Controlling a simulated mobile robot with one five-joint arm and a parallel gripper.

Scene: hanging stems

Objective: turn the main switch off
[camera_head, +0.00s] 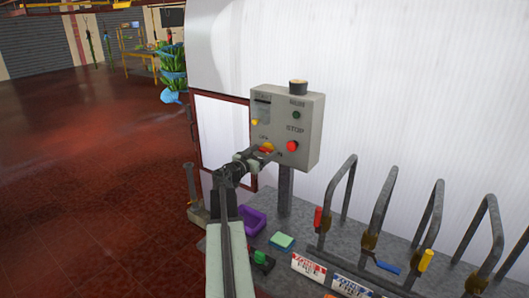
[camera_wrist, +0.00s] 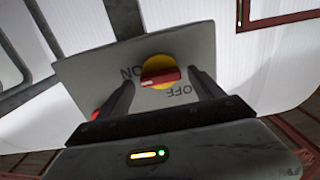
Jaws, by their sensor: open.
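The main switch (camera_wrist: 160,72) is a red handle on a round yellow plate, with ON printed on its left and OFF at its lower right in the wrist view. The handle lies nearly level there; which label it points to I cannot tell for sure. In the head view the switch (camera_head: 267,147) shows low on the grey control box (camera_head: 311,128), partly hidden by my gripper. My gripper (camera_head: 259,155) is open in front of it. In the wrist view its fingers (camera_wrist: 161,84) stand on either side of the handle, with gaps visible.
The box also carries a red stop button (camera_head: 292,146), a green button (camera_head: 296,114) and a yellow part (camera_head: 255,122) under START. Below are a purple tray (camera_head: 252,219), a green-topped block (camera_head: 282,242) and bent metal bars (camera_head: 340,195). Open floor lies left.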

